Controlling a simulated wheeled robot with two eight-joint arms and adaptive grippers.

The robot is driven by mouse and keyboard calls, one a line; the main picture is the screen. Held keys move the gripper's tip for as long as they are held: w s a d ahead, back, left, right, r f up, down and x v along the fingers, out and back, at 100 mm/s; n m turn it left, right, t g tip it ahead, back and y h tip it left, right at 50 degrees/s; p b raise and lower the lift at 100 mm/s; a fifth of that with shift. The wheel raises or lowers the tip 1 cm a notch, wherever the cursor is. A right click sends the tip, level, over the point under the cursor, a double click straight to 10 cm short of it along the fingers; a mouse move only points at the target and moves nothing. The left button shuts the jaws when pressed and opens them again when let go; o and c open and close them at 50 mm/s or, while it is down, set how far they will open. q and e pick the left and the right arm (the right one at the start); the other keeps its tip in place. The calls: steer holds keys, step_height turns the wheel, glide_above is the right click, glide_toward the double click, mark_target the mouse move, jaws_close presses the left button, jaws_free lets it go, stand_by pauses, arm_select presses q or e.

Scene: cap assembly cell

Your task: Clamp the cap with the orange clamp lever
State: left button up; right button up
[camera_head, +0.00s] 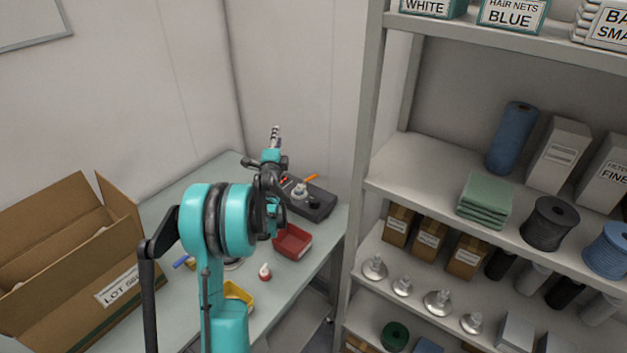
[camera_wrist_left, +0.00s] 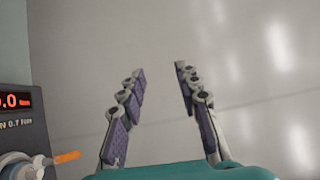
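The orange clamp lever (camera_head: 311,178) sticks out from a dark grey clamping station (camera_head: 320,209) at the far end of the table. In the left wrist view the lever (camera_wrist_left: 67,157) is at the lower left, beside the left finger. A pale round part (camera_head: 299,191), perhaps the cap in its holder, sits on the station; I cannot tell the two apart. My left gripper (camera_head: 275,131) points up near the back wall, above and left of the lever. In the wrist view its fingers (camera_wrist_left: 159,69) are apart with nothing between them. My right gripper is out of view.
A red tray (camera_head: 293,242), a small red-and-white bottle (camera_head: 265,272) and a yellow tray (camera_head: 238,293) are on the table (camera_head: 185,198). An open cardboard box (camera_head: 75,260) stands at left. A loaded shelf rack (camera_head: 385,180) stands right of the table.

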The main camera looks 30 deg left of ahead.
arm_select(q)
steer(key=w+a+r+m+t+h, duration=0.2)
steer(key=w+r+m+t+h, duration=0.15)
steer(key=m+t, duration=0.2)
steer(key=m+g+h+b, duration=0.2)
steer(key=m+g+h, duration=0.8)
steer(key=m+h, duration=0.55)
glide_toward(313, 177)
steer(key=shift+w+d+f+n, duration=0.2)
steer(key=shift+w+d, duration=0.05)
steer(key=shift+w, duration=0.35)
steer(key=shift+w+d+f+n, duration=0.2)
steer(key=shift+w+d, duration=0.1)
steer(key=shift+w, duration=0.35)
steer(key=shift+w+d+f, duration=0.1)
steer(key=shift+d+f, duration=0.05)
steer(key=shift+f, duration=0.1)
steer(key=b+x, duration=0.1)
steer(key=x, duration=0.5)
steer(key=shift+w+b, duration=0.15)
steer(key=shift+b, duration=0.25)
steer(key=shift+w+d, duration=0.3)
steer(key=shift+w, duration=0.1)
